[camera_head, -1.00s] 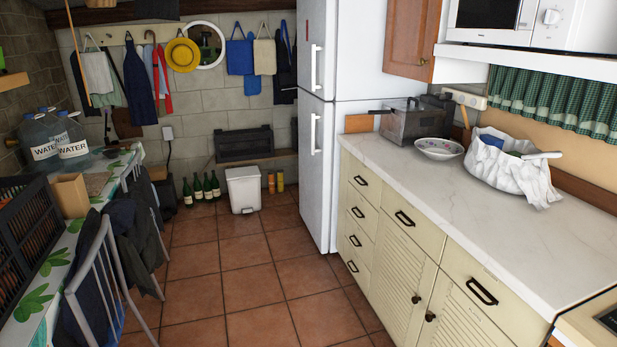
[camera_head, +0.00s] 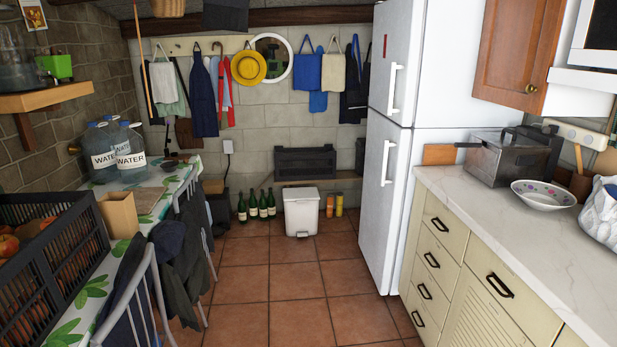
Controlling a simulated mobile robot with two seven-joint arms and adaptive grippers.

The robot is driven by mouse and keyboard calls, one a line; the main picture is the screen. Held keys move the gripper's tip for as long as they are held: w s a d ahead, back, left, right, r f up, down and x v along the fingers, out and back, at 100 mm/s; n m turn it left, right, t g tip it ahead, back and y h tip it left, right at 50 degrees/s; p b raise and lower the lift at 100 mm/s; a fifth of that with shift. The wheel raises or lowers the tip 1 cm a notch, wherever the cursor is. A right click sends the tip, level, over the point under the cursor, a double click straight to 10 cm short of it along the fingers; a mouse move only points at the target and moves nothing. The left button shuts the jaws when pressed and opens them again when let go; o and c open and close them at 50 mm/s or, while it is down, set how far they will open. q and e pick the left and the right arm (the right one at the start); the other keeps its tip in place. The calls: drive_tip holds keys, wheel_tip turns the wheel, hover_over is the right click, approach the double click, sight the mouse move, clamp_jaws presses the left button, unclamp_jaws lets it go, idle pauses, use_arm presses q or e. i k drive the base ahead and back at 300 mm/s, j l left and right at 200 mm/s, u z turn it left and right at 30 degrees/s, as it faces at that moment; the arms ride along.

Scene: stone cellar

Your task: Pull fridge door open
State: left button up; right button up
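A tall white fridge (camera_head: 386,218) stands right of the middle at the back, at the end of the counter. It has an upper door (camera_head: 386,60) and a lower door, and both look shut. A vertical white handle (camera_head: 396,90) is on the upper door, and another white handle (camera_head: 388,163) is on the lower door. Both handles are on the right part of the door fronts as I see them. Neither of my grippers shows in the head view.
A cream cabinet with a marble counter (camera_head: 500,235) runs along the right. A table with a black crate (camera_head: 55,265) and chairs (camera_head: 150,285) lines the left. The tiled floor (camera_head: 290,285) between is clear up to the white bin (camera_head: 301,214).

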sight(388, 145)
drive_tip(key=i, duration=1.7)
